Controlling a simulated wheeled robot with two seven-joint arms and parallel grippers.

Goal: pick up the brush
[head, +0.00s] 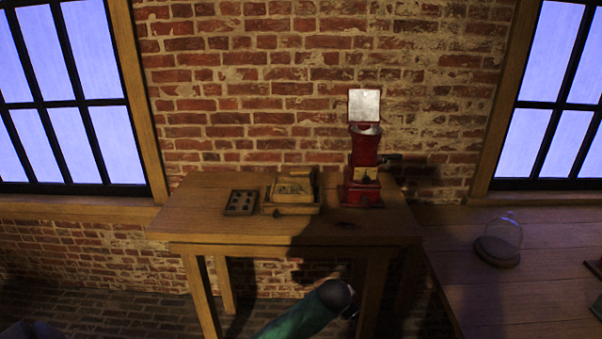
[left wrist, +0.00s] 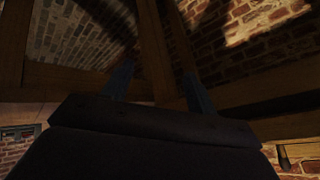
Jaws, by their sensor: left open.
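I cannot make out a brush for certain in either view. A wooden box-like piece (head: 291,208) with small parts in or on it sits on the wooden table (head: 215,222) by the brick wall; its contents are too small to tell. My left gripper (left wrist: 158,84) shows in the left wrist view with its two fingers apart and nothing visible between them. Wooden beams and brick wall lie beyond it. In the head view, a green arm link of mine reaches in at the bottom, in front of the table; no fingers show clearly there. My right gripper is out of view.
A dark plate with several holes (head: 241,203) lies left of the box. A red grinder-like machine (head: 363,172) with a raised pale lid stands on the right. A glass dome (head: 505,235) stands on a second table (head: 477,290) at right. The first table's front strip is mostly clear.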

